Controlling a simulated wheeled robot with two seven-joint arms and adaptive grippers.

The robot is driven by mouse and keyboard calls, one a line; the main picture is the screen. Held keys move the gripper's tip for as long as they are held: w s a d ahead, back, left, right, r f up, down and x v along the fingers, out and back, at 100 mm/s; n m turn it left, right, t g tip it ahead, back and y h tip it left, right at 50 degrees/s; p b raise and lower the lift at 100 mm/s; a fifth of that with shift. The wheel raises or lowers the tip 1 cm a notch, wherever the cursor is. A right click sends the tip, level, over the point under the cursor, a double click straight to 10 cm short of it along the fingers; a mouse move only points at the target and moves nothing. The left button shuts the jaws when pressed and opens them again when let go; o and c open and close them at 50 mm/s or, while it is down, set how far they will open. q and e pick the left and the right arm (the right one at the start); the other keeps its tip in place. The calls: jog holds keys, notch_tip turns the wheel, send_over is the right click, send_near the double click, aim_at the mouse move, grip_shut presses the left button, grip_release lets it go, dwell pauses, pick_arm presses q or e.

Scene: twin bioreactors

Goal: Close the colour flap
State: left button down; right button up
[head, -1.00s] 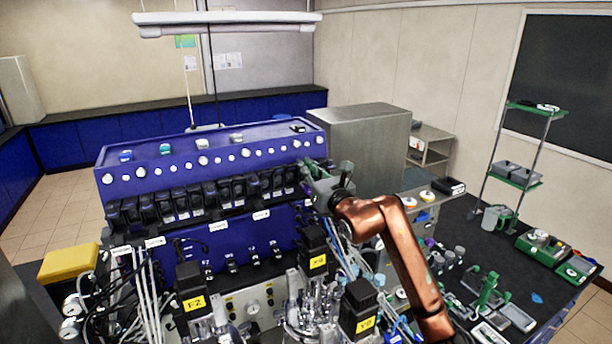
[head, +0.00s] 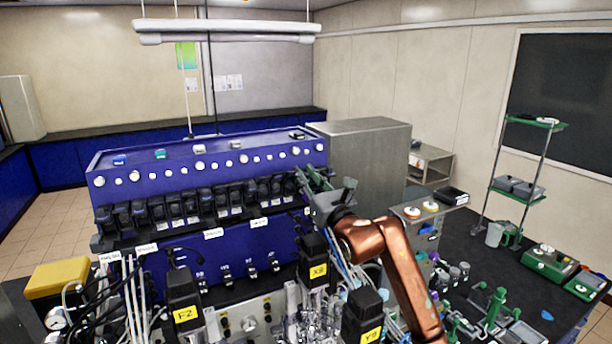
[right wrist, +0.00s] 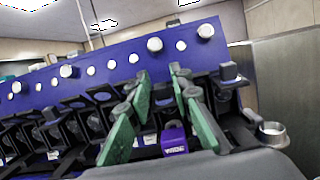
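A row of black flap-like units (head: 190,203) runs along the front of the blue console (head: 215,165). My right gripper (head: 307,178) is at the right end of this row. In the right wrist view its two green-padded fingers (right wrist: 160,85) stand apart. A purple block (right wrist: 174,140) with a small white label shows between and below them, and the label is too small to read surely. I cannot tell which unit is the colour flap, or whether the fingers touch anything. My left gripper is not in view.
Black-capped vessel drives with yellow labels (head: 184,300) and tubing crowd the space in front of the console. A grey metal cabinet (head: 370,155) stands right behind my gripper. A dark bench (head: 480,255) with green equipment lies to the right.

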jog(key=shift+o, duration=0.8)
jog(key=shift+s, duration=0.1)
jog(key=shift+s+d+f, duration=0.1)
jog(key=shift+s+d, duration=0.05)
jog(key=shift+s, duration=0.15)
jog(key=r+v, duration=0.3)
jog(key=v, duration=1.2)
jog(key=shift+s+d, duration=0.2)
jog(key=shift+s, duration=0.5)
jog(key=shift+f, duration=0.15)
